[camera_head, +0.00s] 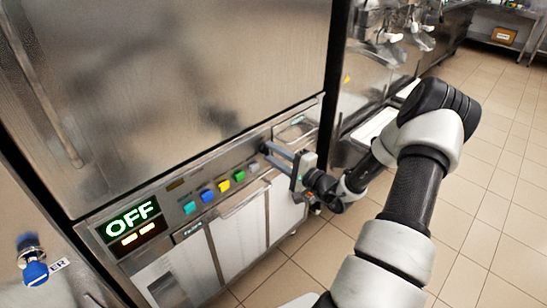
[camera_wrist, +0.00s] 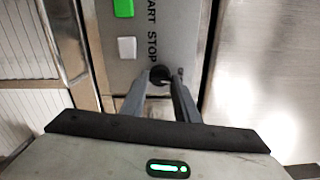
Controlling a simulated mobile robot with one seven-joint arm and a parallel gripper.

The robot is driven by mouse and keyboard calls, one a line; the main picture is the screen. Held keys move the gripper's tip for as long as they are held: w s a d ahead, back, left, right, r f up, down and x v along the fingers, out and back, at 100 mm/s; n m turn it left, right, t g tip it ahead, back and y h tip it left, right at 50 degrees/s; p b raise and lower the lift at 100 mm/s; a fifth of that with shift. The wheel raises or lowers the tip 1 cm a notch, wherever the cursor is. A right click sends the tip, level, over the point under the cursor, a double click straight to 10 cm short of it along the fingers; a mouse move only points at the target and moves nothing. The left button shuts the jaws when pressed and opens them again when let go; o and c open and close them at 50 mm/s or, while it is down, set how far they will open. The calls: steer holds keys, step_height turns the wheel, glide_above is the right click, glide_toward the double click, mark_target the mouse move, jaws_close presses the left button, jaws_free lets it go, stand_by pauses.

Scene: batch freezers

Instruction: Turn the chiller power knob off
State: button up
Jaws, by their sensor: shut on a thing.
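The chiller's steel front panel (camera_head: 160,203) runs across the head view below a large steel door. A small dark round knob (camera_wrist: 160,75) sits on the panel beside the STOP lettering in the wrist view. My gripper (camera_wrist: 160,83) has its two grey fingers closed on this knob, one on each side. In the head view my gripper (camera_head: 267,150) reaches the panel's right part from the right, and its fingers mostly hide the knob there. The lit display (camera_head: 130,219) at the panel's left end reads OFF in green.
Several coloured buttons (camera_head: 223,186) line the panel left of my gripper. A white button (camera_wrist: 127,47) lies near the fingers. A blue-topped fitting (camera_head: 35,272) is at the lower left. Tiled floor (camera_head: 485,200) is open on the right.

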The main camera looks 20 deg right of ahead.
steer(key=shift+n+b, duration=0.35)
steer(key=shift+n, duration=0.55)
steer(key=o, duration=1)
steer(key=shift+o, duration=0.2)
steer(key=shift+s, duration=0.1)
steer(key=p+v, duration=0.2)
steer(key=v, duration=1.5)
steer(key=shift+r, duration=0.1)
